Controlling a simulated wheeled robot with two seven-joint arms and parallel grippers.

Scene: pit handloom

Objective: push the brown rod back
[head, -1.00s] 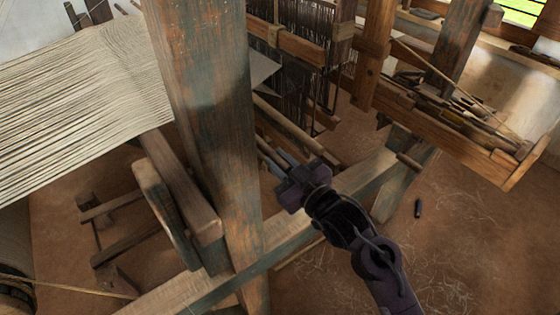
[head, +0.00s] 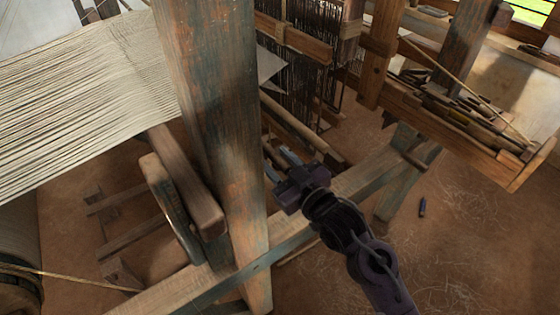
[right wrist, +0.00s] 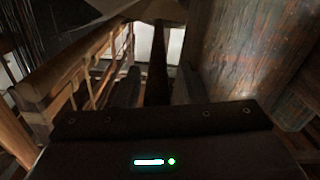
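A long brown rod (head: 298,122) lies slantwise behind the thick post in the head view, running down to the right below the dark heddles. Several similar wooden bars lie near it, so I cannot tell for sure which is the task's rod. My right gripper (head: 279,160) is open just right of the post, its fingers pointing up and left toward these bars. I see no contact. In the right wrist view, the two fingers (right wrist: 157,88) stand apart, with a dark brown upright shape (right wrist: 157,62) seen between them. My left gripper is not in view.
The thick weathered post (head: 215,120) stands close left of my right gripper. A lower beam (head: 340,195) crosses under my right arm. Pale warp threads (head: 80,95) stretch at left. A wooden tray (head: 470,120) of tools is at right; the floor below it is mostly open.

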